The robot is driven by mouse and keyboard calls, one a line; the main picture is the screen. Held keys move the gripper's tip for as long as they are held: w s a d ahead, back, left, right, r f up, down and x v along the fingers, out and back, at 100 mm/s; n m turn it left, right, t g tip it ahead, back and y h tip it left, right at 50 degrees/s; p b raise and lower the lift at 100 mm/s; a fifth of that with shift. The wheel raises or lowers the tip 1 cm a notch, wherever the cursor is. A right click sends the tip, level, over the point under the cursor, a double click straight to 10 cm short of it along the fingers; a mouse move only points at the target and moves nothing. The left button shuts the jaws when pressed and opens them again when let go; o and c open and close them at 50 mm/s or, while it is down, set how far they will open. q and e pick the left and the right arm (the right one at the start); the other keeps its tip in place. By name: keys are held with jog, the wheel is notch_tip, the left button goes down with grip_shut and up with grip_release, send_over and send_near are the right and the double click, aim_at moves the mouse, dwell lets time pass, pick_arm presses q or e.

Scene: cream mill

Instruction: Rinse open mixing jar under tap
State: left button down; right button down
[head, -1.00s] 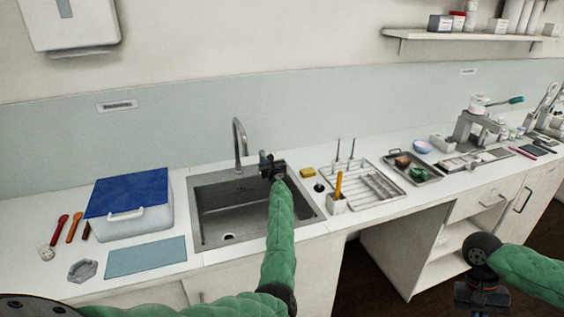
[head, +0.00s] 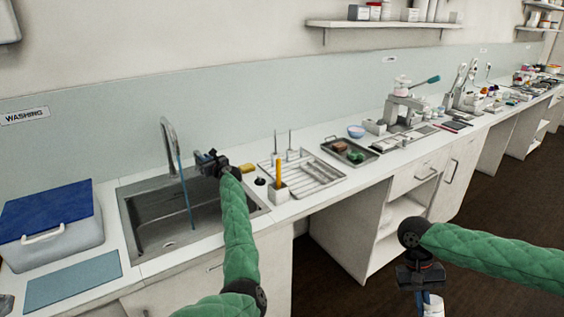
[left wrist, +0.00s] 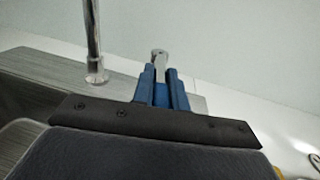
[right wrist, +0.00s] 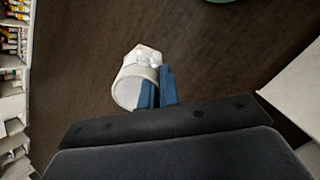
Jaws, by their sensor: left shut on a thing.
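The tap (head: 170,140) stands behind the sink (head: 128,215), and a blue stream of water (head: 186,200) falls from its spout into the basin. My left gripper (head: 203,160) is just right of the tap; in the left wrist view its blue fingers (left wrist: 163,88) are shut on the small grey tap lever (left wrist: 159,60). The white mixing jar (right wrist: 132,84) is held by my right gripper (right wrist: 158,88), with the blue fingers at its wall and its open mouth turned partly to the camera. In the head view the jar (head: 433,308) hangs over the floor at the bottom edge.
A blue-lidded box (head: 50,250) and a blue mat (head: 72,282) lie left of the sink. Right of it are a yellow sponge (head: 246,168), a drying rack (head: 318,178) and a tray (head: 368,155). The counter edge and a cabinet (head: 345,220) lie between the jar and the sink.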

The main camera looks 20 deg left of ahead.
pick_arm(q)
jog(key=shift+w+b, duration=0.1)
jog(key=shift+b, duration=0.2)
pick_arm(e)
jog(key=shift+f, duration=0.6)
pick_arm(q)
jog(key=c, duration=1.4)
grip_release()
jog(key=shift+d, duration=0.1)
jog(key=shift+s+d, duration=0.25)
jog(key=shift+d, duration=0.2)
pick_arm(e)
jog(key=shift+r, duration=0.2)
jog(key=shift+r+p, duration=0.65)
jog(key=shift+p, duration=0.25)
pick_arm(q)
jog(key=v, duration=1.1)
jog(key=shift+f, duration=0.15)
